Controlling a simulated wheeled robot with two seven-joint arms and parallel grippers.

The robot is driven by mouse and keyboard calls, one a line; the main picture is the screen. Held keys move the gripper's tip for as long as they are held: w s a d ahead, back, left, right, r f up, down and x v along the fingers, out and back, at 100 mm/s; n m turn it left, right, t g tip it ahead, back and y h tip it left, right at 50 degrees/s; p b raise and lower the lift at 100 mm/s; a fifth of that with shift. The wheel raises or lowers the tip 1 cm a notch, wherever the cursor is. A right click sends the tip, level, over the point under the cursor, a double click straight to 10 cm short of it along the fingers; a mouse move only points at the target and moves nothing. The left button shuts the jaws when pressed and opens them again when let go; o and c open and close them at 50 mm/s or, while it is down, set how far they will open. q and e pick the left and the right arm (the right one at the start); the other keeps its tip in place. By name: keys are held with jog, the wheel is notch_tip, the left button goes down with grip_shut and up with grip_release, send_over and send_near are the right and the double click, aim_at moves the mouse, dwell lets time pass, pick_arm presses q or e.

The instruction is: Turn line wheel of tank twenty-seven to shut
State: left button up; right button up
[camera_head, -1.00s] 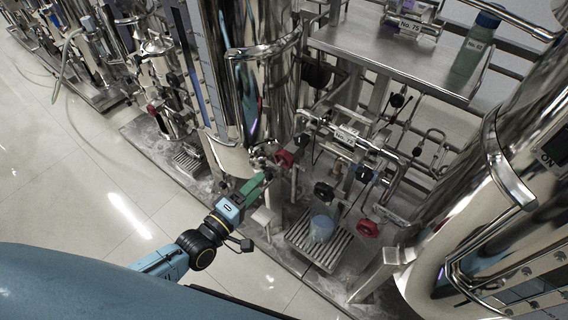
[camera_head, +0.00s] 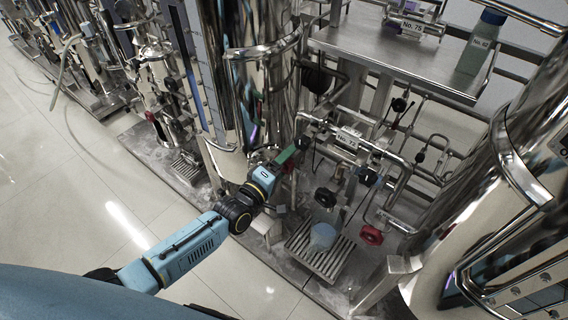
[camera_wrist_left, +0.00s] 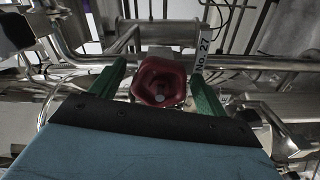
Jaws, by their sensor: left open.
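A red wheel (camera_wrist_left: 160,82) shows in the left wrist view, at the middle, next to a tag marked No. 27 (camera_wrist_left: 203,48). My left gripper (camera_wrist_left: 158,70) is open, with one green finger on each side of the wheel; I cannot tell whether they touch it. My right gripper is not in view.
Another red wheel (camera_head: 371,235) and a black wheel (camera_head: 325,197) sit lower on the pipes. A bluish container (camera_head: 322,236) stands on a slatted grate (camera_head: 300,246). A steel shelf (camera_head: 390,58) carries a bottle (camera_head: 480,42).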

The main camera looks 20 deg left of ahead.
pick_arm(q)
jog(key=c, duration=1)
jog(key=shift+o, duration=0.2)
